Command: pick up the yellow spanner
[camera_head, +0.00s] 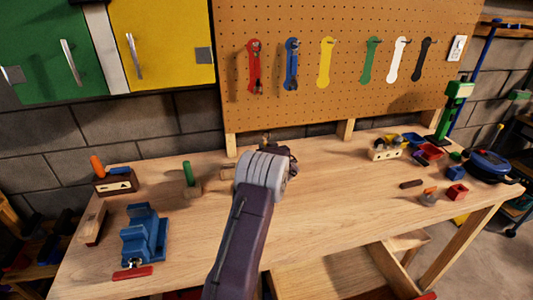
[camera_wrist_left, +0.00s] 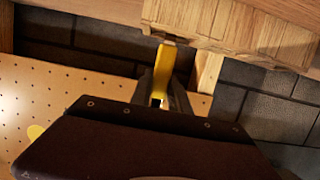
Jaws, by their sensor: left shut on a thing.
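In the left wrist view my left gripper (camera_wrist_left: 163,88) is shut on a yellow handle-like thing (camera_wrist_left: 163,66). My right gripper is not in view.
A blue vise (camera_head: 143,238) and a green-handled tool (camera_head: 188,174) stand left on the bench. Small bins (camera_head: 431,152) are at right. The bench's middle right (camera_head: 340,195) is clear.

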